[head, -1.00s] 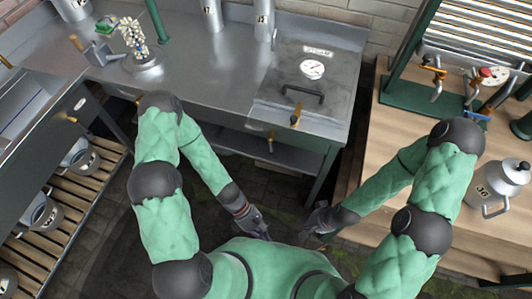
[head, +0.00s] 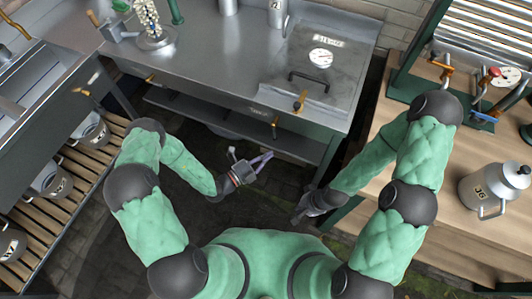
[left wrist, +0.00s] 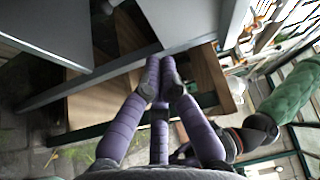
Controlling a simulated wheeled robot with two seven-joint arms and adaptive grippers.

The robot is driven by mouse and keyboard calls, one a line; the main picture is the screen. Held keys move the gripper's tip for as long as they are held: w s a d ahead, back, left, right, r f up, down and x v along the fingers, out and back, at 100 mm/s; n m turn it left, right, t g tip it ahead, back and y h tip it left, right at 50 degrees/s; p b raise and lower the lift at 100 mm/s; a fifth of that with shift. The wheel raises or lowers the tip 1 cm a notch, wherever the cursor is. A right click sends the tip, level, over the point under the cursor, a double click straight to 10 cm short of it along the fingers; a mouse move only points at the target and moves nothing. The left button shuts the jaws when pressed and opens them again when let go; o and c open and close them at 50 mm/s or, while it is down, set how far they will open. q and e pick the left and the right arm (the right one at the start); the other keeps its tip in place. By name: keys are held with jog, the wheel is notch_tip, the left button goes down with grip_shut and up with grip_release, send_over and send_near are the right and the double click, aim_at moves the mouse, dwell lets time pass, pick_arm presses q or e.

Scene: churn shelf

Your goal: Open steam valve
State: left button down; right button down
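The steam unit (head: 289,73) is a flat metal box with a STEAM label, a round gauge and a dark handle, at the right end of the steel counter. A small brass valve lever (head: 300,101) sits at its front edge. A second brass lever (head: 275,128) hangs lower on the counter front. I cannot tell which one is the steam valve.
A wooden bench (head: 455,215) on the right holds a metal jug (head: 482,190) and a green frame with taps. A slatted rack (head: 60,205) with metal pots stands at left. The floor between is clear. A shelf (head: 185,112) runs under the counter.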

pick_arm(q)
jog(key=b+x, duration=0.2)
jog(key=x, duration=0.7)
jog(key=a+b, duration=0.1)
jog(key=a, duration=0.1)
jog(key=w+a, duration=0.1)
jog(key=a, duration=0.1)
jog(key=shift+w+f+b, duration=0.15)
jog(key=shift+f+b, duration=0.05)
jog(key=shift+b, duration=0.2)
jog(key=p, duration=0.1)
jog(key=a+m+p, duration=0.1)
jog(key=shift+w+a+y+p, duration=0.15)
jog(key=shift+w+y+p, duration=0.15)
jog(key=shift+w+p, duration=0.05)
jog(key=shift+f, duration=0.1)
